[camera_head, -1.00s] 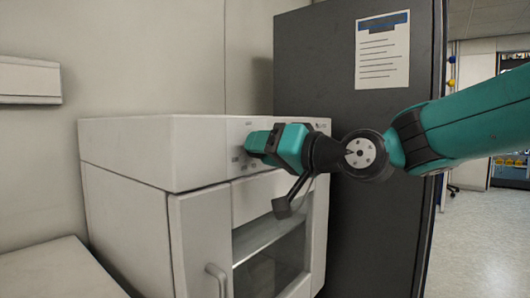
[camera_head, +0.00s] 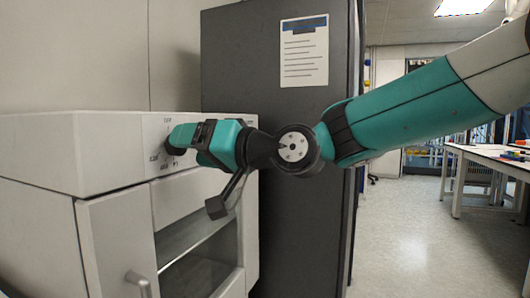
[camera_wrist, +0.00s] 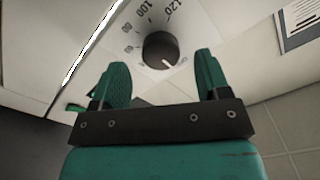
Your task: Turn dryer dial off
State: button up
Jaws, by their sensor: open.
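The dryer (camera_head: 110,140) is a white cabinet at the left of the head view, with a control panel along its upper front. Its dial (camera_wrist: 160,50) is a round black knob with a white pointer mark near its lower right edge in the wrist view. Numbers such as 120, 100 and 80 run around it. My gripper (camera_wrist: 161,68) is open, with its green fingers apart and pointing at the dial. The knob shows between and just beyond the fingertips; contact is not visible. In the head view my gripper (camera_head: 180,139) is close to the panel and partly hides the dial.
A tall dark grey cabinet (camera_head: 240,80) with a posted paper sheet (camera_head: 304,51) stands behind and right of the dryer. The dryer's lower door has a handle (camera_head: 138,283). Open floor (camera_head: 410,245) and a white table (camera_head: 490,155) lie to the right.

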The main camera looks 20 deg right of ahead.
jog(key=b+v, duration=0.1)
jog(key=v, duration=1.4)
jog(key=shift+b, duration=0.3)
